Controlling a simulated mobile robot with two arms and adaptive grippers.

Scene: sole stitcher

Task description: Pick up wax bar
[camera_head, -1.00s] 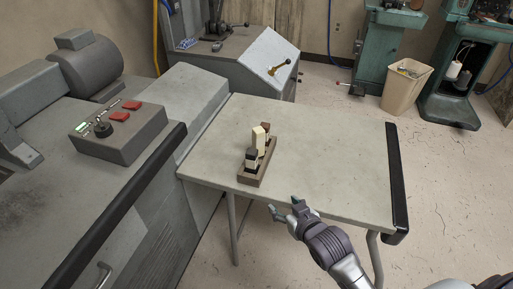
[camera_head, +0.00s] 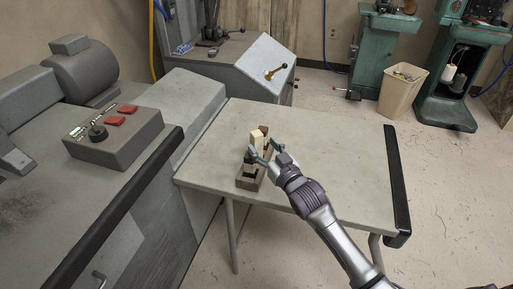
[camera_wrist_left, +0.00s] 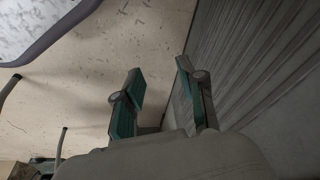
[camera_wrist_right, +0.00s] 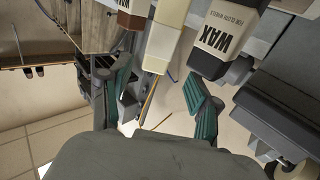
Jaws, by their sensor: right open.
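Three bars stand in a small wooden holder (camera_head: 244,184) on the grey table. The middle one is a plain cream bar (camera_head: 256,137); it also shows in the right wrist view (camera_wrist_right: 167,32). Beside it are a brown-ended bar (camera_wrist_right: 131,14) and a cream bar with a black "WAX" label (camera_wrist_right: 222,38). My right gripper (camera_head: 265,151) is open and empty at the holder. In the right wrist view its fingers point at the middle bar, one to each side of it. The arm partly hides the holder. My left gripper (camera_wrist_left: 160,72) is open and empty beside the machine, over the floor.
The table (camera_head: 330,165) is bare right of the holder, with a black edge strip (camera_head: 396,185). A control box (camera_head: 115,140) with red buttons sits on the machine at left. A sloped console (camera_head: 262,65) stands behind, and a bin (camera_head: 402,92) on the floor.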

